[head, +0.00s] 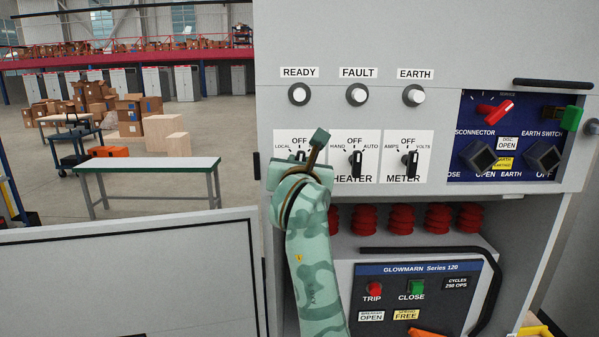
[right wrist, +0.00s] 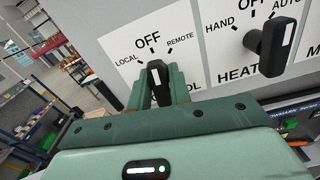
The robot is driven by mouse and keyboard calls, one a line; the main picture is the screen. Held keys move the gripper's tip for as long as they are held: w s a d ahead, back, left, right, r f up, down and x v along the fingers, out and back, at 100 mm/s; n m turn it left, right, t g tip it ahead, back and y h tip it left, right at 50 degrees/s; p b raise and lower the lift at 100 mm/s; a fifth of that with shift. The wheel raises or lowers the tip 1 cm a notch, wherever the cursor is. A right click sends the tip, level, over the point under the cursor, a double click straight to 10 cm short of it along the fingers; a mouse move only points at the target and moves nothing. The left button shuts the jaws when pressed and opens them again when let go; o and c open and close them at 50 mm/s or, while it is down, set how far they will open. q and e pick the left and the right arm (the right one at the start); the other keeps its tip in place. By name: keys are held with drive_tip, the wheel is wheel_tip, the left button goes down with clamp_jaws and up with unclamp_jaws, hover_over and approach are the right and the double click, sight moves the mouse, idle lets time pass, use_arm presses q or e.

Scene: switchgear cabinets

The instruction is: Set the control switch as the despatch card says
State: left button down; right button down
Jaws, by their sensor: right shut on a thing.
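The control switch (right wrist: 157,76) is a black knob with a white mark, on a white plate lettered LOCAL, OFF and REMOTE. In the right wrist view its mark points up, roughly toward OFF. My right gripper (head: 314,150) is at the plate, and its green fingers (right wrist: 158,92) are shut on the knob from both sides. In the head view the gripper hides the knob and the REMOTE side; the plate's LOCAL and OFF lettering (head: 296,140) shows. My left gripper is out of view. I see no despatch card that I can make out.
The heater switch (head: 356,160) and meter switch (head: 410,160) stand close to the right. Three round lamps, READY (head: 299,95), FAULT (head: 358,95) and EARTH (head: 414,95), sit above. A blue disconnector panel (head: 510,125) is farther right. A breaker panel (head: 425,295) lies below.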

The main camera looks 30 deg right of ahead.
drive_tip(key=m+b, duration=0.1)
drive_tip(key=b, duration=0.1)
drive_tip(key=m+b, duration=0.2)
drive_tip(key=b, duration=0.1)
drive_tip(key=m+b, duration=0.2)
drive_tip(key=shift+f+b, duration=0.25)
drive_tip(key=shift+b, duration=0.1)
drive_tip(key=shift+r+m+b, duration=0.2)
drive_tip(key=shift+m+b, duration=1)
drive_tip(key=c, duration=1.4)
unclamp_jaws()
drive_tip(key=shift+d, duration=0.1)
drive_tip(key=shift+o, duration=0.2)
drive_tip(key=b+v, duration=0.3)
drive_tip(key=v, duration=1.3)
drive_tip(key=shift+s, duration=0.15)
